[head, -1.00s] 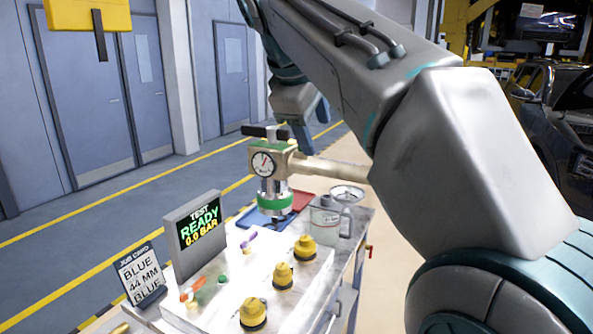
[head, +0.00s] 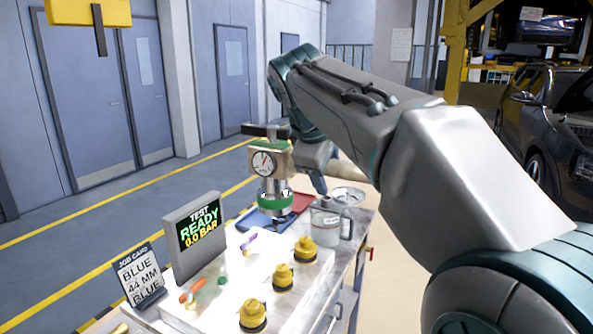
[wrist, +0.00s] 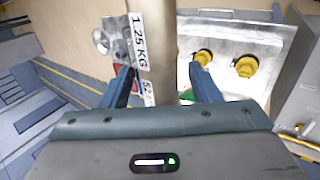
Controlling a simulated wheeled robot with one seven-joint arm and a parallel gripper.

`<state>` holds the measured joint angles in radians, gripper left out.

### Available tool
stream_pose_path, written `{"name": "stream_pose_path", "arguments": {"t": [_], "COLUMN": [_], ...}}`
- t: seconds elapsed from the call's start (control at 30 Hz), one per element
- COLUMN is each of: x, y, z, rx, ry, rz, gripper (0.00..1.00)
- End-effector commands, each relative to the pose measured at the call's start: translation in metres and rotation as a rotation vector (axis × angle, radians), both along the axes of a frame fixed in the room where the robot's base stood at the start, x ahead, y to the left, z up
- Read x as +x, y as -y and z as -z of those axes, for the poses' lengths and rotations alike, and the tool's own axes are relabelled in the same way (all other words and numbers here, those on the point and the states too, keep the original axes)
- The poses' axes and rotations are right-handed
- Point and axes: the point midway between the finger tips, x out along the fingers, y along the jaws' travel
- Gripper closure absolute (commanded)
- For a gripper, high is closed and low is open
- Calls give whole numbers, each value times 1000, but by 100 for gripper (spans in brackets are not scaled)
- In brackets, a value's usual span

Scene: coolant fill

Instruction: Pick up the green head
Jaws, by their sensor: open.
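The green head (head: 264,163) is a tan block with a round gauge, a black handle on top and a green band around its lower part. It stands upright at the far end of the bench. A thick tan cylinder (head: 351,173) extends right from it, partly hidden by my arm. My gripper (head: 319,177) points down just right of the gauge block. In the wrist view my gripper (wrist: 161,72) is open, its two blue fingers on either side of the tan cylinder (wrist: 157,45). I cannot tell whether they touch it. A little green shows by the right finger.
A blue mat (head: 254,222), a red mat (head: 301,204), a grey jug (head: 325,220) and a round scale pan (head: 347,195) lie near the head. Yellow caps (head: 283,276), a test screen (head: 193,235) and a job card (head: 139,275) stand nearer.

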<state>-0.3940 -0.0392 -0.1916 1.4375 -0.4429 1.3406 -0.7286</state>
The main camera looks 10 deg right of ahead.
Motion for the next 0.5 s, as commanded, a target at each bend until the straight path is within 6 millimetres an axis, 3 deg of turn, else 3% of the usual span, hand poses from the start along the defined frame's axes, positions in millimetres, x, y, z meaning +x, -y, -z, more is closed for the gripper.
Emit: {"name": "stream_pose_path", "arguments": {"t": [0.1,0.3,0.5], "x": [0,0,0], "y": [0,0,0], "z": [0,0,-1], "rx": [0,0,0], "ry": [0,0,0], "rz": [0,0,0], "gripper": [44,100,100]}}
